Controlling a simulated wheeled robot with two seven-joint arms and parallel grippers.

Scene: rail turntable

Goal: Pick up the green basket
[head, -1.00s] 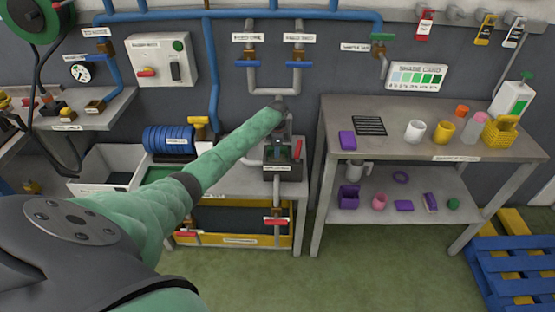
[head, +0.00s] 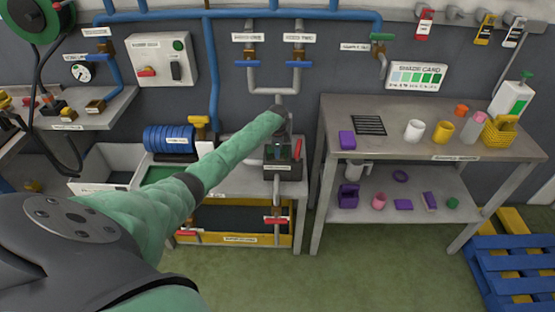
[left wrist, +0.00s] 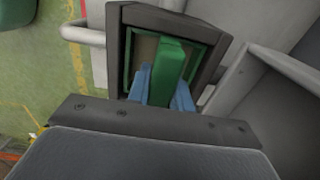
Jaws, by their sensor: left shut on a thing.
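The green basket (left wrist: 172,60) shows in the left wrist view as a green upright bar and a green rim inside a dark rectangular housing (left wrist: 122,45). My left gripper (left wrist: 165,88) has its two blue fingers on either side of the green bar, shut on it. In the head view my left arm reaches to the small dark housing (head: 284,172) on the middle bench, and the gripper (head: 283,146) is just above it. Only a little green of the basket shows there. Most of the basket is hidden inside the housing. My right gripper is not in view.
Pipes with blue-handled valves rise behind the housing. A grey pipe bend (left wrist: 82,34) is close beside it. A blue coil (head: 168,139) and a white bin (head: 103,168) are to the left. A metal table (head: 390,145) with cups and a yellow basket (head: 499,131) stands at right.

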